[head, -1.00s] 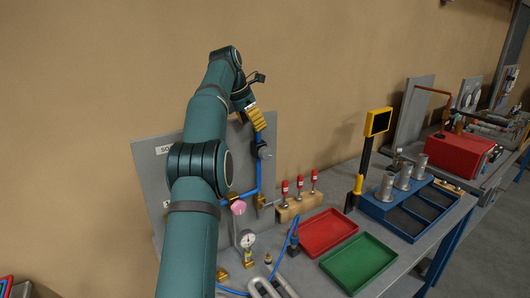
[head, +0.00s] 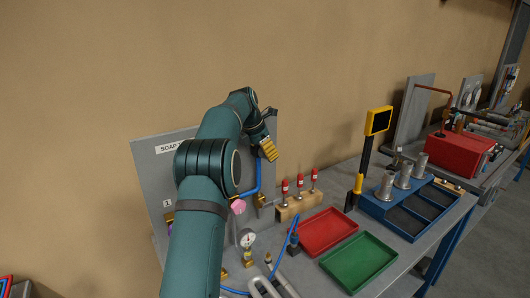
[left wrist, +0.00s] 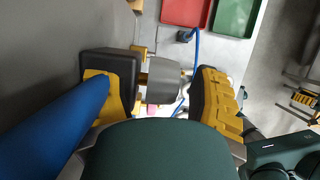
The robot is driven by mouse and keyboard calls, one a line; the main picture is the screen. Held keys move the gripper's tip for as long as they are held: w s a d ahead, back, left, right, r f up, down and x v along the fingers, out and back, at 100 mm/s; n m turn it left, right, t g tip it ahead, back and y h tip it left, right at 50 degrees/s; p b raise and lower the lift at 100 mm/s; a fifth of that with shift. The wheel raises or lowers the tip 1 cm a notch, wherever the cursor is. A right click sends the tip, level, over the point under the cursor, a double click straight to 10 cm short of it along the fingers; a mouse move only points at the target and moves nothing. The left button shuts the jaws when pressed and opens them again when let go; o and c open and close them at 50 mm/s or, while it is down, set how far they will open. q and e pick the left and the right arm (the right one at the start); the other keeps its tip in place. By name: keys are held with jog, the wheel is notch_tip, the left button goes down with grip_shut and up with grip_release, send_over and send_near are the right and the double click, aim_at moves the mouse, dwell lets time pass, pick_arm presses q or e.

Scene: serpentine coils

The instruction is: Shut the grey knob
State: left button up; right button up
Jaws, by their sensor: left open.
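The grey knob (left wrist: 165,80) shows in the left wrist view as a short grey cylinder between the two fingers of my left gripper (left wrist: 160,88). The left finger is close to it; a gap shows on the right finger's side. In the head view my left gripper (head: 267,148) is in front of the panel (head: 152,180), and its yellow finger hides the knob. The gripper is open. A small yellow and dark part (left wrist: 305,98) at the right edge of the left wrist view may be my right gripper; its jaws are unclear.
A blue pipe (left wrist: 65,120) runs close by my left gripper. A pink knob (head: 238,206) and a gauge (head: 247,238) are below. Red-topped parts in a wooden block (head: 298,207), a red tray (head: 327,232) and a green tray (head: 360,262) stand to the right.

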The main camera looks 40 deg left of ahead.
pick_arm(q)
jog(key=shift+c, duration=0.4)
grip_shut()
jog(key=t+b, duration=0.2)
jog(key=b, duration=0.1)
jog(key=shift+s+f+h, duration=0.15)
jog(key=shift+f+h, duration=0.1)
jog(key=shift+h, duration=0.05)
jog(key=t+h+b, duration=0.1)
jog(key=t+b, duration=0.3)
jog(key=shift+r+t+b, duration=0.1)
jog(key=shift+t+b, duration=0.4)
jog(key=shift+b, duration=0.2)
